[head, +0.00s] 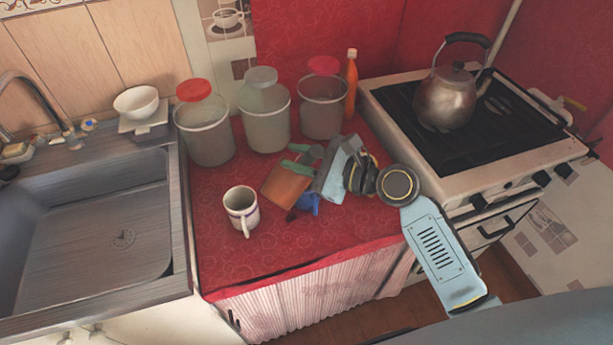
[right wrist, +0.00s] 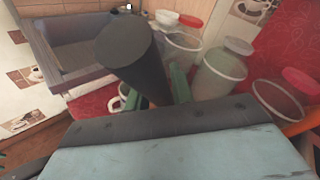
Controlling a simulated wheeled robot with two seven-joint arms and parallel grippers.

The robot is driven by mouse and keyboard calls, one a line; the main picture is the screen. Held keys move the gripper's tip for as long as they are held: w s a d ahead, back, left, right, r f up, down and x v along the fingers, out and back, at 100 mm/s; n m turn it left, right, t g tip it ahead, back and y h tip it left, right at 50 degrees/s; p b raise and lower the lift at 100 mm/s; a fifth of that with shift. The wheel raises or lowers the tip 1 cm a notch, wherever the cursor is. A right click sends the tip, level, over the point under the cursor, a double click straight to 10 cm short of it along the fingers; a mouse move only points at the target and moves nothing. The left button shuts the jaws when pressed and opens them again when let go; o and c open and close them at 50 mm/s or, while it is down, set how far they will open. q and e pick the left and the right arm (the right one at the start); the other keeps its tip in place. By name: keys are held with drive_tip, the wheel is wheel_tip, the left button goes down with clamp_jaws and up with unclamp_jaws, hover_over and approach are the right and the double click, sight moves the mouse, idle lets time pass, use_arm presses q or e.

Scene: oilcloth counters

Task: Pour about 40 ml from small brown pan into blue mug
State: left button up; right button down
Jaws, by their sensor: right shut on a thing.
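The small brown pan (head: 283,184) is in my right gripper (head: 301,155), held over the red counter and looking tilted, its low edge toward the front. The green fingers are shut on its dark handle, which fills the middle of the right wrist view (right wrist: 128,55). The blue mug (head: 309,204) shows only as a blue patch just below and right of the pan; the pan and gripper hide the rest. A small dark patch shows at the pan's low edge; I cannot tell if it is liquid. The level in the mug is hidden. My left gripper is not in view.
A white mug (head: 241,209) stands left of the pan. Several jars with red or white lids (head: 205,130) and an orange bottle (head: 351,84) stand behind. The sink (head: 95,225) is at left, the stove with a kettle (head: 446,98) at right. The front counter is clear.

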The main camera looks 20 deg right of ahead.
drive_tip(key=s+a+f+n+h+p, duration=0.1)
drive_tip(key=s+a+n+p, duration=0.3)
drive_tip(key=a+p, duration=0.2)
drive_tip(key=shift+n+h, duration=0.4)
idle(1.9)
drive_tip(key=s+a+f+n+h+p, duration=0.1)
drive_tip(key=s+a+f+n, duration=0.1)
drive_tip(key=a, duration=0.1)
drive_tip(key=s+a+f+n+t+p, duration=0.1)
drive_tip(key=s+a+f+n+p, duration=0.1)
drive_tip(key=s+a+n, duration=0.1)
drive_tip(key=shift+a+h, duration=0.4)
drive_tip(key=shift+a, duration=0.4)
